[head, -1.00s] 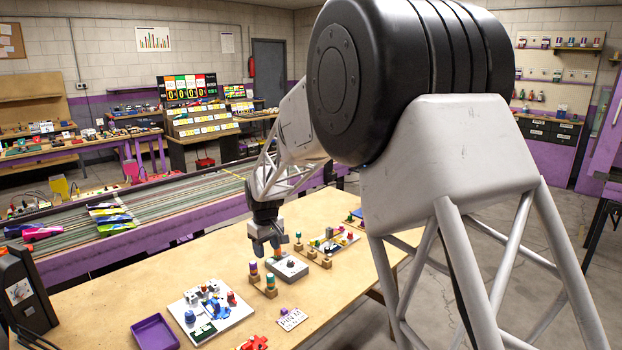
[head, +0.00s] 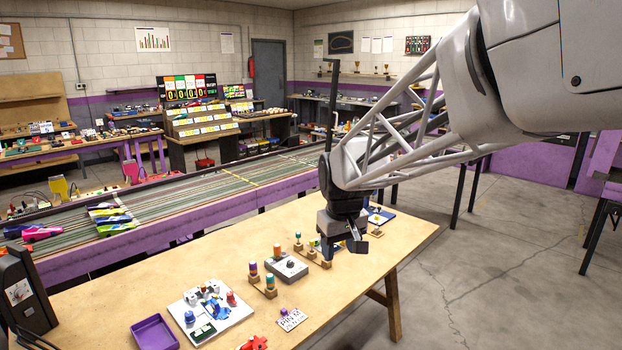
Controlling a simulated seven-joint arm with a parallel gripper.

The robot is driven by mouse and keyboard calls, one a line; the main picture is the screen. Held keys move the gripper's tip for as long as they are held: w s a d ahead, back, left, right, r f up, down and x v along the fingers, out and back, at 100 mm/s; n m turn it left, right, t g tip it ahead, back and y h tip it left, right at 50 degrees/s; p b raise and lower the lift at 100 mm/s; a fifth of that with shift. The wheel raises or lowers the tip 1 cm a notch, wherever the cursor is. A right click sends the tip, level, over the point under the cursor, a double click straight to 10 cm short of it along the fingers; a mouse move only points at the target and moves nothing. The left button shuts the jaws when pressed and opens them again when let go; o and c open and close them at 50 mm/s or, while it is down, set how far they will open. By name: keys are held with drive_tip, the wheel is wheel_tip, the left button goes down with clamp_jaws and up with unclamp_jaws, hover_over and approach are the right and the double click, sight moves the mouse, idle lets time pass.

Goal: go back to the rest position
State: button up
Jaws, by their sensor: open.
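My gripper (head: 358,246) hangs over the right part of the wooden table (head: 380,258), with its jaws pointing down. Its fingers are open and I see nothing held between them. It is just right of the small pegs on wooden blocks and partly hides the things behind it. My arm comes in from the upper right of the head view.
On the table are a grey box (head: 287,268), pegs on a wooden block (head: 270,284), a white board with parts (head: 237,312), a purple tray (head: 153,333) and a lettered card (head: 291,319). A striped track (head: 190,203) runs behind.

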drive_tip(key=s+d+m, duration=0.2)
drive_tip(key=s+d, duration=0.4)
drive_tip(key=s, duration=0.8)
drive_tip(key=s+d+f+m+t, duration=0.1)
drive_tip(key=s+d+m, duration=0.2)
drive_tip(key=s, duration=1.2)
drive_tip(key=d, duration=0.3)
drive_tip(key=shift+f, duration=0.3)
